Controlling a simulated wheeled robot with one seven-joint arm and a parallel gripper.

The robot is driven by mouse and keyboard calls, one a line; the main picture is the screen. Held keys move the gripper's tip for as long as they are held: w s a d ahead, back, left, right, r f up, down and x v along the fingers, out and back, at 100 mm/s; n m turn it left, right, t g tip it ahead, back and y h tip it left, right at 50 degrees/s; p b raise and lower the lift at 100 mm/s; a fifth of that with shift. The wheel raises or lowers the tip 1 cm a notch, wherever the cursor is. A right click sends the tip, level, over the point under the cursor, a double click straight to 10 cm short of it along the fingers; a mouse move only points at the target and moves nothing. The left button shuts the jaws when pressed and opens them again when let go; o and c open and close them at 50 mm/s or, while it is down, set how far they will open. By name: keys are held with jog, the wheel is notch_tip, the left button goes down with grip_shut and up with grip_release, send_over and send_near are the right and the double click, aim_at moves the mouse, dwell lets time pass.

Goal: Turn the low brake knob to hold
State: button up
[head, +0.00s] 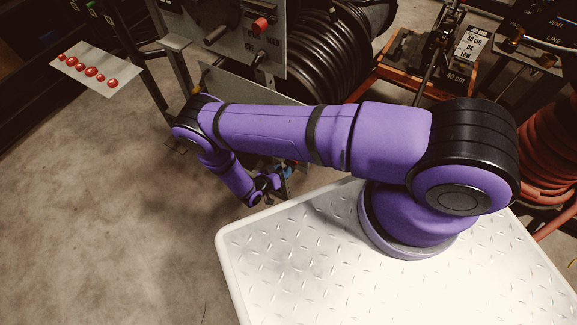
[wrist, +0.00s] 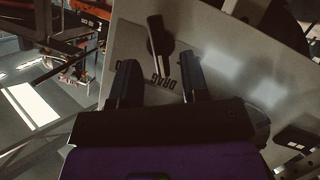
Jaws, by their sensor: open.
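In the wrist view, a black knob (wrist: 156,36) with a long grip bar sits on a light grey panel (wrist: 215,50). A label beside it reads "DRAG", upside down; another letter shows by the left finger, the rest hidden. My gripper (wrist: 158,68) is open, one finger on each side of the bar's lower end. I cannot tell whether the fingers touch it or how far they stand from the panel. In the head view my gripper (head: 270,184) is low, past the white deck's edge, partly dark and small; the knob is not visible there.
An upper panel with a red knob (head: 260,25) stands above, in front of a black hose coil (head: 325,45). A plate with red buttons (head: 88,70) is at left. An orange-framed stand (head: 420,75) is at back right. The floor at left is clear.

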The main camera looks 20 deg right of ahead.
jog(key=shift+x, duration=2)
jog(key=c, duration=0.6)
jog(key=m+t+y, duration=0.2)
jog(key=m, duration=0.1)
jog(key=shift+m, duration=0.4)
jog(key=m+t+y, duration=0.1)
jog(key=m+t, duration=0.1)
jog(key=m, duration=0.2)
jog(key=shift+s+t, duration=0.1)
jog(key=shift+t, duration=0.3)
